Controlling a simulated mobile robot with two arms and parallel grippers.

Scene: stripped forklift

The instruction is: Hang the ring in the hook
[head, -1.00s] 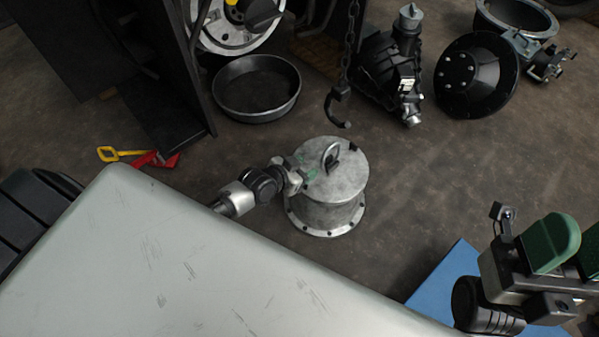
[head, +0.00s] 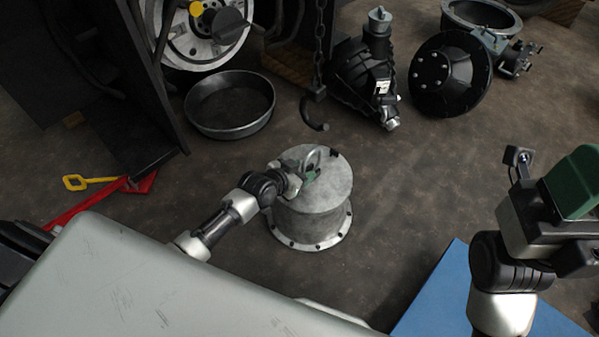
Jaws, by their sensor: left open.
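The metal ring (head: 312,156) stands upright on the lid of a grey cylindrical housing (head: 322,190). The dark hook (head: 318,122) hangs on a chain above and behind the lid, apart from the ring. My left gripper (head: 308,174) is open, with its green fingers right at the ring's near side. Whether the ring is between the fingers is too small to tell. My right gripper (head: 578,184) is at the right edge, away from ring and hook, with its fingers partly cut off by the frame.
A round black pan (head: 230,104) lies behind left. Black machine parts (head: 362,80) and a black dome (head: 450,75) lie behind right. A blue panel (head: 435,295) is at the lower right. A red and yellow tool (head: 100,190) lies at left. Floor right of the housing is clear.

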